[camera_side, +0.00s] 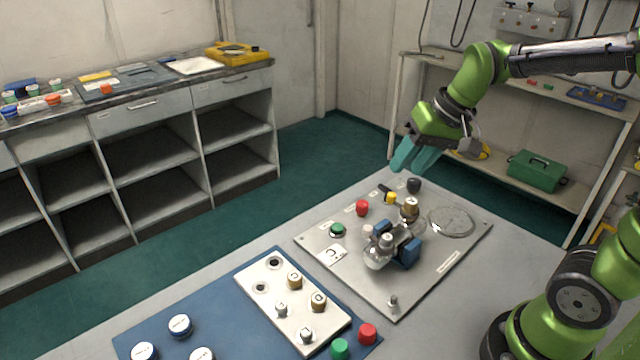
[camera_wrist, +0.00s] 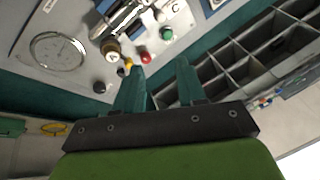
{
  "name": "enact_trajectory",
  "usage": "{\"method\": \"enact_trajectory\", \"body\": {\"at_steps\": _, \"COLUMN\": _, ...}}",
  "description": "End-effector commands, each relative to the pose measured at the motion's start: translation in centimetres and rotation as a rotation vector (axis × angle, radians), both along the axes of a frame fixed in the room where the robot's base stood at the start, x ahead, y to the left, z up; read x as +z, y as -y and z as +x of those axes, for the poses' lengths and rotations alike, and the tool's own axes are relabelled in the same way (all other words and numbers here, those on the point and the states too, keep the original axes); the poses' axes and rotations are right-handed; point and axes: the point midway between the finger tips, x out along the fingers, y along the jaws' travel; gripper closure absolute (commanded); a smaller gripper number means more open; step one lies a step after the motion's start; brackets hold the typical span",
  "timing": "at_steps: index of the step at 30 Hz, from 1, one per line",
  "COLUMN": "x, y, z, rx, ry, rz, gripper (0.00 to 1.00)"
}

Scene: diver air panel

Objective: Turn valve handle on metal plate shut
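The metal plate (camera_side: 335,270) lies flat on the grey table. Near its far edge sits a small yellow valve part (camera_side: 391,198) with a short black lever (camera_side: 384,188) beside it. The yellow part also shows in the wrist view (camera_wrist: 128,63). A silver and blue pipe fitting (camera_side: 408,252) stands mid-plate, with a brass part (camera_side: 410,208) behind it. My gripper (camera_side: 410,166) hangs above and beyond the plate's far edge. Its teal fingers are apart and empty in the wrist view (camera_wrist: 160,63). I cannot tell the lever's exact angle.
A red knob (camera_side: 362,208), a green button (camera_side: 338,230), a black knob (camera_side: 414,185) and a round gauge (camera_side: 451,222) crowd the plate around the valve. A blue mat (camera_side: 235,315) with a white panel lies in front. Shelves (camera_side: 510,165) stand behind.

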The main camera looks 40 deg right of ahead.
Motion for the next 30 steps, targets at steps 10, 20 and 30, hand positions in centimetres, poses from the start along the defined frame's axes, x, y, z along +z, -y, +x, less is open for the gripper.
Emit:
{"method": "enact_trajectory", "body": {"at_steps": 10, "x": -3.5, "y": 10.9, "z": 10.4, "rx": 0.083, "ry": -0.272, "rz": -0.125, "gripper": 0.60}}
{"method": "enact_trajectory", "body": {"at_steps": 20, "x": -2.1, "y": 15.1, "z": 14.4, "rx": 0.319, "ry": -0.364, "rz": -0.225, "gripper": 0.60}}
{"method": "enact_trajectory", "body": {"at_steps": 30, "x": -5.7, "y": 14.6, "z": 14.1, "rx": 0.364, "ry": -0.375, "rz": -0.214, "gripper": 0.60}}
